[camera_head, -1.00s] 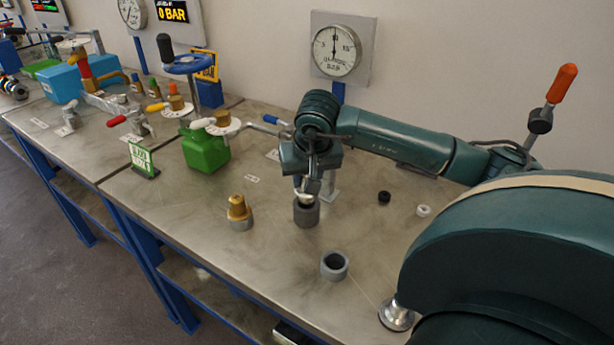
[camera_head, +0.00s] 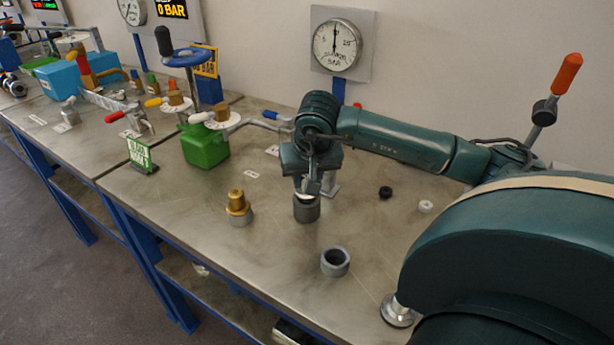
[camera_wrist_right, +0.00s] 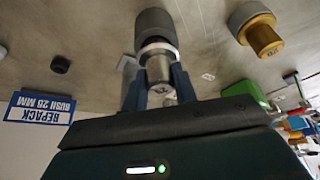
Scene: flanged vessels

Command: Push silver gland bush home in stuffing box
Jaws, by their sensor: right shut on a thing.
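The silver gland bush (camera_wrist_right: 159,67) is between the two fingers of my right gripper (camera_wrist_right: 159,88), which is shut on it. Its wider collar is at the mouth of the grey stuffing box (camera_wrist_right: 155,24), in line with it. In the head view my right gripper (camera_head: 307,188) is straight above that upright stuffing box (camera_head: 306,210). The bush is mostly hidden there by the fingers. How far it sits inside the box cannot be told. My left gripper is not in view.
A brass bush (camera_head: 237,203) stands in another grey box to the left. An empty grey ring (camera_head: 335,262) is in front. Black (camera_head: 385,192) and white (camera_head: 425,206) rings lie to the right. A green vessel (camera_head: 205,146) stands behind left. A silver stepped piece (camera_head: 397,312) is beside my arm.

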